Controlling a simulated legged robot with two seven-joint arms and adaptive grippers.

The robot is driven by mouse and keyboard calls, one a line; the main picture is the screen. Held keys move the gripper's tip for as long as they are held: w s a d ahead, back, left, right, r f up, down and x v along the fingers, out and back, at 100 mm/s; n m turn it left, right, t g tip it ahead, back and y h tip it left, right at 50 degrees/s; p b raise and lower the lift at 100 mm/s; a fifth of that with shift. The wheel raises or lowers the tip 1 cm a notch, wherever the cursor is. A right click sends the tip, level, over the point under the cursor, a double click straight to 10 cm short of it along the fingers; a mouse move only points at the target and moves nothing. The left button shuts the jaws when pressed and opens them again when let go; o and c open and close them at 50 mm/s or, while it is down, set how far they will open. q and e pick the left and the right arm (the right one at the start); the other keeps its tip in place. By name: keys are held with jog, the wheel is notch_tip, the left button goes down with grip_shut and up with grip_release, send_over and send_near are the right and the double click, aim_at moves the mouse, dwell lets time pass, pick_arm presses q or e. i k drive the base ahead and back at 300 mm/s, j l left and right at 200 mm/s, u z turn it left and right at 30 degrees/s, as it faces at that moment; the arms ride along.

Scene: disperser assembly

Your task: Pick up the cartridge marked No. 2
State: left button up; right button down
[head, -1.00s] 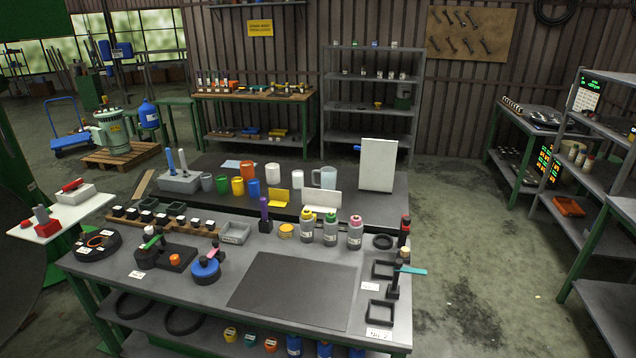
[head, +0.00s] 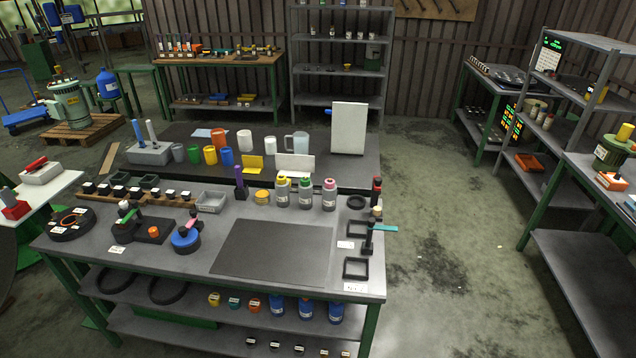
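No number on any container is readable at this size, so I cannot tell which one is the cartridge marked No. 2. Three blue labelled containers, at left (head: 277,305), middle (head: 306,308) and right (head: 335,311), stand on the shelf under the near table. Small yellow (head: 214,299), teal (head: 234,302) and orange (head: 254,305) labelled pieces are left of them. Three grey bottles with a yellow (head: 283,192), a green (head: 305,193) and a pink cap (head: 329,194) stand on the tabletop. Neither of my grippers is in view.
The near table (head: 215,285) carries a dark mat (head: 272,250), black square frames (head: 356,268), a blue-based device (head: 186,239) and a row of dark-topped pieces. A second table stands behind it. Shelves (head: 585,285) stand at the right. The floor (head: 440,230) between is clear.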

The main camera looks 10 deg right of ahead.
aim_at(329, 196)
jog(key=i+l+u, duration=0.1)
jog(key=l, duration=0.85)
jog(key=i+l+u, duration=0.1)
jog(key=l, duration=0.85)
jog(key=i+l+u, duration=0.1)
jog(key=l, duration=0.85)
